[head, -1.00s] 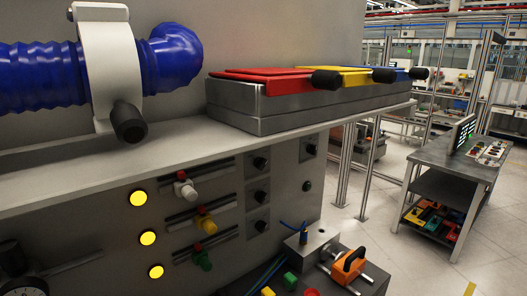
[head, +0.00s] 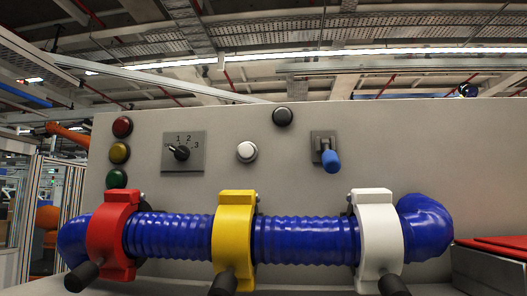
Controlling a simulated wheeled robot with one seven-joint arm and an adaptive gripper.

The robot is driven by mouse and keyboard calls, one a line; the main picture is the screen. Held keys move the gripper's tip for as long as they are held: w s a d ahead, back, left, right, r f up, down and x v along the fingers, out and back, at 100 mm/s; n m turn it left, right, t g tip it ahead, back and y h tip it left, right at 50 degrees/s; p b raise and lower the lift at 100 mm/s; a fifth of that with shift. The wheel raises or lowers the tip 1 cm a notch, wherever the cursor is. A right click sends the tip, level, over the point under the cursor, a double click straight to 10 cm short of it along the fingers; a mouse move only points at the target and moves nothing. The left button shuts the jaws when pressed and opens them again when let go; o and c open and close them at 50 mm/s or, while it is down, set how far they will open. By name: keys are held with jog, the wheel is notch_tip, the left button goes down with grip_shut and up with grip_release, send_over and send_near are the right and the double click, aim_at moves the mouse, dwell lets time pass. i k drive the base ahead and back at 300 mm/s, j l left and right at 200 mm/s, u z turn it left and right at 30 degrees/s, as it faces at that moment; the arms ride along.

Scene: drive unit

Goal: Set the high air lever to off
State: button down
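A lever with a blue handle (head: 331,160) sits on a small grey plate at the upper right of the panel in the head view. Its handle hangs down and tilts slightly to the right. No label is readable, so I cannot tell from the picture whether this is the high air lever or which position is off. My gripper is not in view.
Below the lever runs a blue corrugated hose (head: 305,238) with red (head: 112,235), yellow (head: 233,235) and white (head: 379,235) clamps, their black handles sticking out. A rotary selector (head: 182,152), a white button (head: 246,152) and a black knob (head: 283,116) share the panel.

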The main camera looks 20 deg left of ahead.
aim_at(332, 164)
jog(key=u, duration=0.95)
